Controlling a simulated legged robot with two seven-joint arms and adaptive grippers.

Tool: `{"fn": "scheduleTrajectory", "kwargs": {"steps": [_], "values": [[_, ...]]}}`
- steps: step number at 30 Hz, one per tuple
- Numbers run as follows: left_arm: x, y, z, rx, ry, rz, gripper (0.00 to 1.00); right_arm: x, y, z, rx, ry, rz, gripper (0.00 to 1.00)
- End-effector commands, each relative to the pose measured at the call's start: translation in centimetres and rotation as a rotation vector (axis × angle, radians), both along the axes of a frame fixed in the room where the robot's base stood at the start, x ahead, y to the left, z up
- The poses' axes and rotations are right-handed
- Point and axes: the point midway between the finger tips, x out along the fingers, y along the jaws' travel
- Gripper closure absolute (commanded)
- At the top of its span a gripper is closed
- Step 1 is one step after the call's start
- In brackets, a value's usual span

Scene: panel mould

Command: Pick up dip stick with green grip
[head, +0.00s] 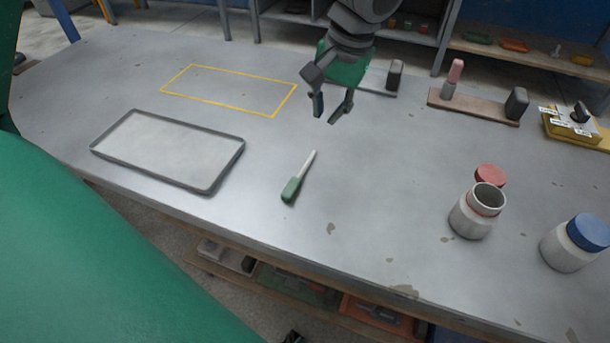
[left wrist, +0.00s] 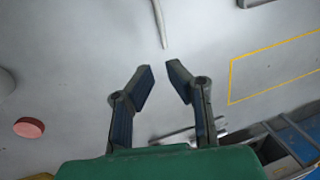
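The dip stick (head: 298,178) lies on the grey table in the middle of the head view. Its green grip (head: 291,190) points towards the near edge and its pale rod points away. In the left wrist view part of the pale rod (left wrist: 160,22) shows at the top edge; the grip is out of that picture. My left gripper (head: 327,113) is open and empty. It is above the table, beyond the rod's far end and apart from it. Its two fingers also show spread in the left wrist view (left wrist: 162,76). My right gripper is not in view.
A shallow metal tray (head: 217,178) lies left of the stick, with a yellow outlined rectangle (head: 277,114) behind it. At right stand an open jar (head: 470,219), a red lid (head: 490,174) and a blue-lidded jar (head: 568,252). Boards with blocks (head: 470,106) lie at the back. Table around the stick is clear.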

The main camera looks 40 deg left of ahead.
Motion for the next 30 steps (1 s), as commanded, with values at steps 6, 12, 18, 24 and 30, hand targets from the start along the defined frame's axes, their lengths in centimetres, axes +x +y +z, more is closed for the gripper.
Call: {"fn": "scheduleTrajectory", "kwargs": {"steps": [6, 12, 18, 24, 30], "values": [[-0.4, 0.5, -3.8, 0.003, 0.006, 0.0, 0.87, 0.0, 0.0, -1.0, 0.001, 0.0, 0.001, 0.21], [-0.3, 1.0, -7.1, 0.005, 0.004, 0.0, 0.87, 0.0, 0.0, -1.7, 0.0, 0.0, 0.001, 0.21], [-0.4, 1.4, -8.2, 0.003, 0.001, 0.0, 0.87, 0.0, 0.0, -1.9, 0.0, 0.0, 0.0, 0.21], [-0.6, 2.0, -10.4, 0.001, 0.004, 0.001, 0.87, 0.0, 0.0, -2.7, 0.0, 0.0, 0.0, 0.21], [-0.8, 2.5, -13.1, 0.003, 0.002, 0.0, 0.87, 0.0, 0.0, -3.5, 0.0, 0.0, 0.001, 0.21]]}}
